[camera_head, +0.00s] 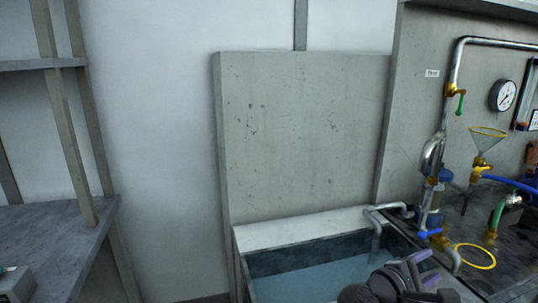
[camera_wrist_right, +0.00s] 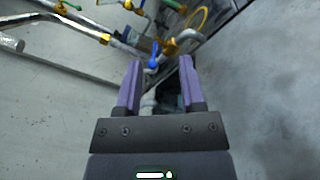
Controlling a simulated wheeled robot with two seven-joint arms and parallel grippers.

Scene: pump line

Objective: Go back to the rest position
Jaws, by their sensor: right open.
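My right gripper (camera_head: 414,268) shows at the bottom of the head view, in front of the water tank's right end. In the right wrist view its two purple fingers (camera_wrist_right: 160,84) stand apart with nothing between them. Pipes and a blue-handled valve (camera_wrist_right: 155,55) lie beyond the fingertips, apart from them as far as I can tell. My left gripper is in neither view.
A concrete tank (camera_head: 300,232) holding water stands below the right gripper. Pipework with a blue-handled valve (camera_head: 430,233), a yellow funnel (camera_head: 487,140) and a gauge (camera_head: 503,95) fill the right side. A grey shelf unit (camera_head: 60,230) stands at left, with bare wall between.

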